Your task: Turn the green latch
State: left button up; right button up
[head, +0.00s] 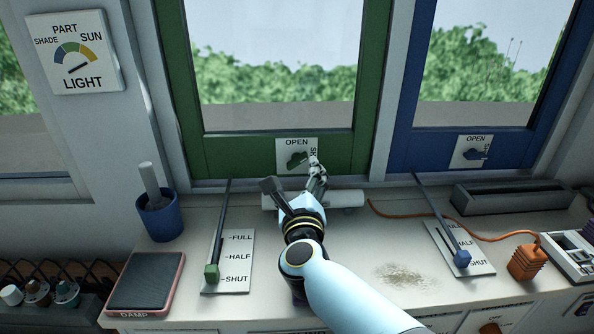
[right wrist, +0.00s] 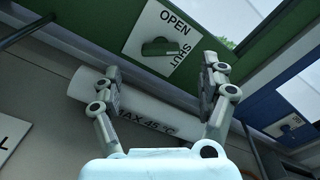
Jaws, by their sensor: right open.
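The green latch (head: 297,159) sits on a white plate on the lower rail of the green window frame (head: 240,153). The plate reads OPEN at the top and SHUT at its right side, and the latch handle lies roughly toward SHUT. It also shows in the right wrist view (right wrist: 160,47). My right gripper (head: 294,181) is just below and in front of the latch, its fingers spread apart with nothing between them. In the right wrist view my gripper (right wrist: 162,68) has a finger on each side of the latch's direction. My left gripper is out of view.
A white pipe marked with a 45 °C limit (right wrist: 150,112) runs below the latch, behind my fingers. A green-knobbed lever (head: 212,272) stands left and a blue-knobbed lever (head: 462,258) right. A blue latch (head: 475,154) is on the blue frame. A blue pot (head: 160,217) stands left.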

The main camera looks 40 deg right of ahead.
jog(key=shift+s+a, duration=0.3)
jog(key=shift+s, duration=0.15)
jog(key=shift+w+a, duration=0.1)
jog(key=shift+a, duration=0.1)
jog(key=c, duration=0.4)
jog(key=w+a+r+n+t+y, duration=0.2)
jog(key=a+n+y, duration=0.1)
jog(key=shift+w+a+r+n, duration=0.15)
jog(key=shift+a+r+n, duration=0.15)
jog(key=shift+r, duration=0.1)
jog(key=c, duration=0.4)
jog(key=a+n+y, duration=0.1)
jog(key=r+n+y, duration=0.1)
jog(key=n, duration=0.1)
jog(key=w+a+r+n+t+y+b, duration=0.1)
jog(key=y, duration=0.1)
jog(key=shift+a+n, duration=0.3)
jog(key=shift+c, duration=0.4)
jog(key=n+g+h+b, duration=0.1)
jog(key=n+g+b, duration=0.2)
jog(key=n+b, duration=0.75)
send_near(298, 164)
jog(key=w+n+p, duration=0.1)
jog(key=w, duration=0.2)
jog(key=w+d+f+p, duration=0.1)
jog(key=w, duration=0.2)
jog(key=w+d+n+p, duration=0.1)
jog(key=w+p, duration=0.1)
jog(key=shift+w+f+n, duration=0.35)
jog(key=shift+w, duration=0.05)
